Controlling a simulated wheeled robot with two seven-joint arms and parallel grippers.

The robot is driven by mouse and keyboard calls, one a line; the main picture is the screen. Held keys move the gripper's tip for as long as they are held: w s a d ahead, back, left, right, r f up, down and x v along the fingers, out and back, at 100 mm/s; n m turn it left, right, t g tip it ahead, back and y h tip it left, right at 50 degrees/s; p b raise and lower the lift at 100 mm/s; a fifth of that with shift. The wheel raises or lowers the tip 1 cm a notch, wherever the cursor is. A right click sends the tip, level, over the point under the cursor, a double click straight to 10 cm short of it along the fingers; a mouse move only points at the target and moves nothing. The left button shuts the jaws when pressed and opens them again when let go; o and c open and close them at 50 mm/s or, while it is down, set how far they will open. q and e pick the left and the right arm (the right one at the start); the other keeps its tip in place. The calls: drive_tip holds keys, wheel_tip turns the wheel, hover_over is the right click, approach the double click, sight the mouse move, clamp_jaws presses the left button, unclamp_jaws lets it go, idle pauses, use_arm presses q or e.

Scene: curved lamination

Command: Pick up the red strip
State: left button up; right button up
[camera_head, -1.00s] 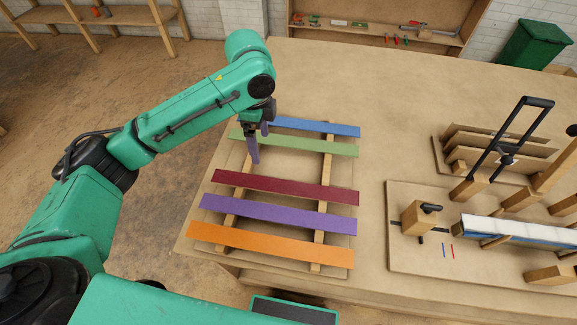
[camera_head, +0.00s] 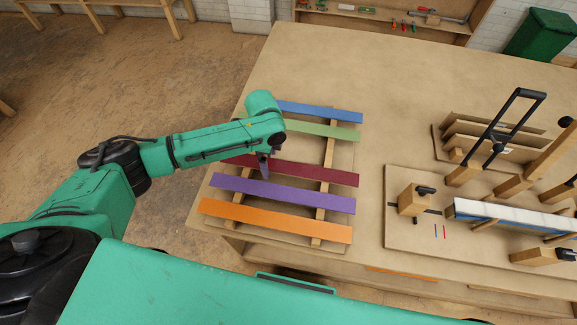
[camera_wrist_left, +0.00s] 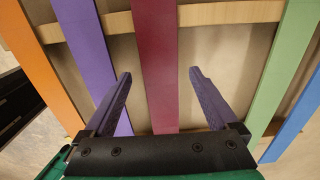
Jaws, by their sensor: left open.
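The dark red strip (camera_head: 310,172) lies across two wooden rails on the table, between the green strip (camera_head: 320,129) and the purple strip (camera_head: 285,194). My left gripper (camera_head: 264,167) is over the left part of the red strip, hiding a bit of it. In the left wrist view the red strip (camera_wrist_left: 155,65) runs between the two open purple fingers of my left gripper (camera_wrist_left: 160,85), with a gap on each side. Nothing is held. I cannot tell the exact height of the fingertips above the strip. My right gripper is out of view.
An orange strip (camera_head: 275,221) lies nearest and a blue strip (camera_head: 320,111) farthest on the rails. Table beyond the rails is clear.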

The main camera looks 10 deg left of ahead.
use_arm(q)
drive_tip(key=shift+f, duration=0.25)
idle(0.4)
drive_tip(key=c, duration=1.4)
